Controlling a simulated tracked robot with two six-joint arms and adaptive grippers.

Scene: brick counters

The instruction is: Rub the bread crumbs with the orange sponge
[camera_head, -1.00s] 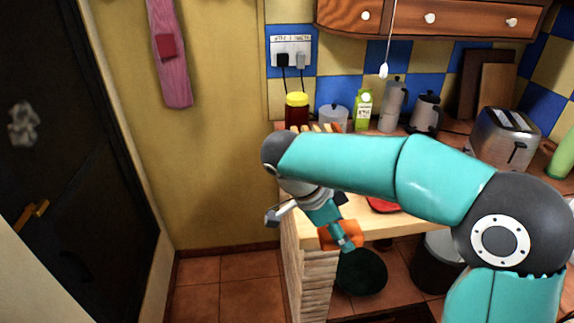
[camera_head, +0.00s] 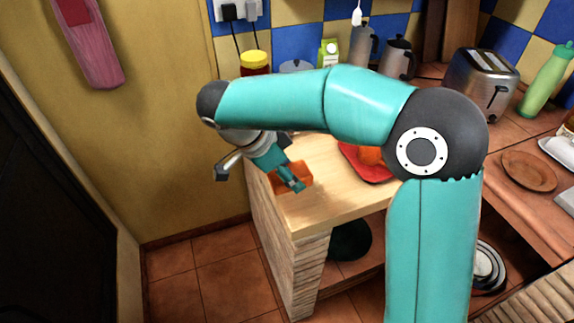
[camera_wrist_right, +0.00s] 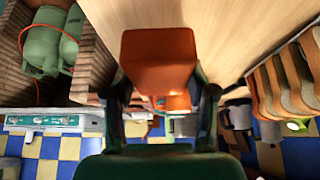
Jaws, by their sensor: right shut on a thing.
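The orange sponge (camera_head: 312,174) is at the left part of the light wooden counter top (camera_head: 325,208), partly hidden by my right gripper (camera_head: 292,184). My right gripper is shut on the sponge. In the right wrist view the sponge (camera_wrist_right: 158,58) sticks out between the two dark fingers, with the wooden surface behind it. I cannot tell from these views whether the sponge touches the counter. I cannot make out any bread crumbs; my right arm hides part of the counter. My left gripper is not in view.
A red plate (camera_head: 364,164) with an orange item lies right of the sponge. A jar with a yellow lid (camera_head: 255,62), a green carton (camera_head: 328,52) and a toaster (camera_head: 483,82) stand behind. The wall is close on the left. The counter's front part is bare.

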